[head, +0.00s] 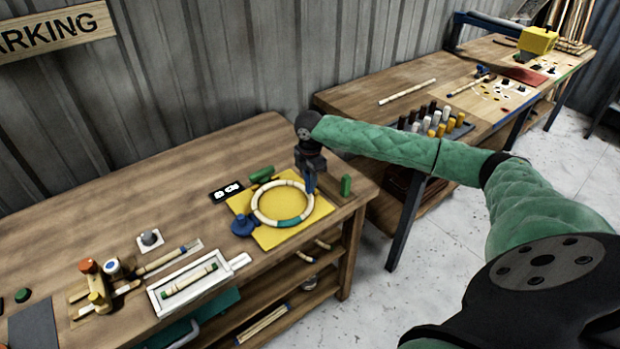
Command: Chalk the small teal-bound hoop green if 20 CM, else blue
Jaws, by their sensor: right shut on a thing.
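The pale hoop (254,209) lies flat on a yellow board (318,212), with a teal binding (288,223) on its near side. My right gripper (310,178) is over the hoop's far right edge, shut on a small upright blue stick (311,187) that looks like blue chalk. I cannot tell whether its tip touches the rim. A green upright stick (346,185), probably green chalk, stands just right of the gripper. A black display (227,191) left of the board shows white digits too small to read surely. My left gripper is out of view.
A blue knob (241,225) and a green block (262,174) sit at the board's edges. A white tray (198,283) with a bound rattan piece lies nearer, beside wooden pegs (93,280). Another bench (360,98) holds several coloured pegs.

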